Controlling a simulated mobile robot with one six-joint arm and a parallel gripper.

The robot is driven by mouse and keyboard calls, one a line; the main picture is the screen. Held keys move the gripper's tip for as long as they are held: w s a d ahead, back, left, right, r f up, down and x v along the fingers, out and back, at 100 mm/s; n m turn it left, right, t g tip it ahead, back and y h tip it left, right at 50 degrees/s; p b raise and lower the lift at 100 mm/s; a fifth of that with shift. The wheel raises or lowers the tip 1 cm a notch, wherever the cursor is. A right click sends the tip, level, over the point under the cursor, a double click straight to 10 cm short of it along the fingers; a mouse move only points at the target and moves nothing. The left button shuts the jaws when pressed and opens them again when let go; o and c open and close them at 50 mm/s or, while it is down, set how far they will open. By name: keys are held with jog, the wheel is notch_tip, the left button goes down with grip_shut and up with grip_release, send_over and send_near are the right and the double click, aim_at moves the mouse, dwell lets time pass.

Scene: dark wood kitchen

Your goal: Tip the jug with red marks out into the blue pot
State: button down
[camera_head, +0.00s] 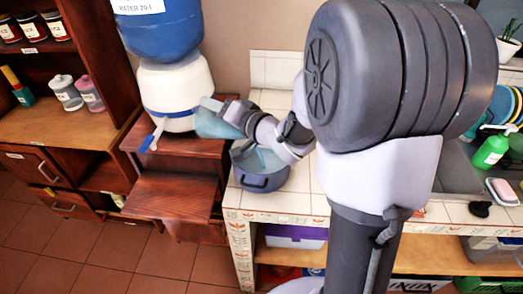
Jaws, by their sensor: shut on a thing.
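My gripper (240,114) is shut on a translucent, pale blue jug (213,121). The jug looks tilted and is held above and to the left of the blue pot. Its red marks cannot be made out at this size. The blue pot (263,182) stands on the white tiled counter, with its handle facing the front. My wrist hides part of its opening, and something light blue shows inside it. I cannot tell whether anything is flowing from the jug.
A blue and white water dispenser (177,88) stands close behind the jug on a wooden stand (173,193). My arm covers much of the tiled counter (300,200). A green bottle (490,151) and soap dish (503,190) are at the far right.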

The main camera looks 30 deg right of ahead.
jog(key=shift+s+d+r+t+b, duration=0.3)
jog(key=shift+t+b, duration=0.2)
jog(key=shift+b, duration=0.45)
dwell(1.0)
